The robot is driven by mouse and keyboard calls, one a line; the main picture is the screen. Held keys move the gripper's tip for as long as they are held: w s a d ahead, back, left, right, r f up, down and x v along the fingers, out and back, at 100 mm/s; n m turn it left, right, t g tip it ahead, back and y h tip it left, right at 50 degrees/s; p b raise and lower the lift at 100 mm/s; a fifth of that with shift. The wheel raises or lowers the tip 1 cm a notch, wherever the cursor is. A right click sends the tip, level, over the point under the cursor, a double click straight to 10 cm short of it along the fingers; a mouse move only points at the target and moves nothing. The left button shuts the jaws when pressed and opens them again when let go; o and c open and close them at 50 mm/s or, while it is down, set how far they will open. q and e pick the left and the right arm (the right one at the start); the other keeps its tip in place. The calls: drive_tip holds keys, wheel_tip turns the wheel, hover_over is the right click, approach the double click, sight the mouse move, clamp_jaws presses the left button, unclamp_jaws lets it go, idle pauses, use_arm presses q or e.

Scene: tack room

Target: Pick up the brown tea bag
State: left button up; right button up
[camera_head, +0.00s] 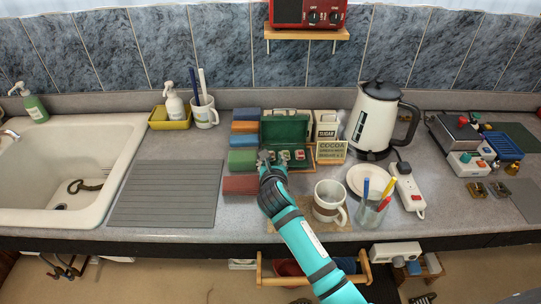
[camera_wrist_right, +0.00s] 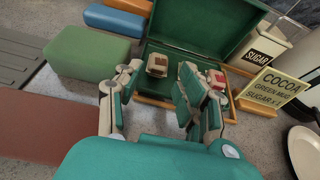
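A green box (camera_head: 286,128) with its lid raised stands at the back of the counter and holds small tea bags. In the wrist view, a tea bag with a brownish label (camera_wrist_right: 157,65) sits in the box (camera_wrist_right: 194,24), just beyond and between my fingertips. A tea bag with a red label (camera_wrist_right: 216,79) is to its right, partly hidden by my right-hand finger. My right gripper (camera_head: 273,161) is at the box's front edge; in the wrist view its fingers (camera_wrist_right: 158,84) are apart with nothing between them. My left gripper is not in view.
Colored blocks (camera_head: 243,160) stand close left of the box. A cocoa sign (camera_head: 331,151) and sugar box (camera_head: 325,125) are close right. A mug (camera_head: 329,201), plate (camera_head: 368,180), glass with pens (camera_head: 372,212) and kettle (camera_head: 376,118) stand further right. The ribbed mat (camera_head: 165,194) is clear.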

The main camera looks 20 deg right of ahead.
sight(271, 164)
drive_tip(key=x, duration=0.4)
drive_tip(key=shift+w+f, duration=0.1)
drive_tip(key=shift+f, duration=0.15)
drive_tip(key=c, duration=0.4)
